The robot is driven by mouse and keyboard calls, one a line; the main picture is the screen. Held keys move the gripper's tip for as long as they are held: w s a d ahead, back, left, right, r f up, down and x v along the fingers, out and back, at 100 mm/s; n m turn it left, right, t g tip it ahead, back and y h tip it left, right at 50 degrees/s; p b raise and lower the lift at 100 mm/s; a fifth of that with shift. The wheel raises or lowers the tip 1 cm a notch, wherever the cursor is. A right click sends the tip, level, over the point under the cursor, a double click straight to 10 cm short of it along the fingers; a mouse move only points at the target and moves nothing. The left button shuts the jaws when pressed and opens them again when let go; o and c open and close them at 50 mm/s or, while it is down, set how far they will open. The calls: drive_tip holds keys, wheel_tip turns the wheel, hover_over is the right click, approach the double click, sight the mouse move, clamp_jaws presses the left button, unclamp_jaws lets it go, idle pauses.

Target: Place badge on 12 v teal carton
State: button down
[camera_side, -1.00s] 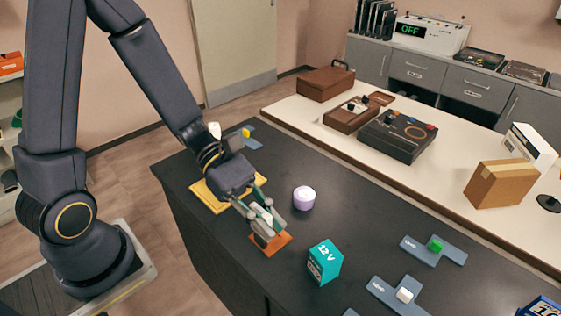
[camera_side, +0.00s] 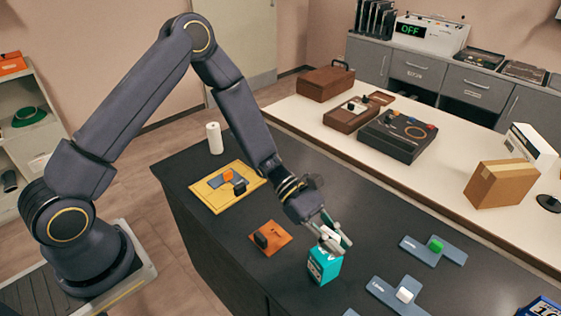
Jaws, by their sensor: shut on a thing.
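The teal carton (camera_side: 324,268), marked 12 V, stands upright on the dark table; its top is partly covered by my gripper. My gripper (camera_side: 330,240) is directly over the carton's top, fingers pointing down. It is shut on a small, pale thing, which I take to be the badge (camera_side: 334,234); the fingers hide most of it. I cannot tell whether the badge touches the carton's top.
An orange pad (camera_side: 279,237) with a dark block lies left of the carton. A yellow tray (camera_side: 207,198) and a white cylinder (camera_side: 214,138) are farther back.

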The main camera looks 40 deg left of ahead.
drive_tip(key=shift+f, duration=0.45)
drive_tip(key=shift+f, duration=0.1)
drive_tip(key=c, duration=1.2)
unclamp_jaws()
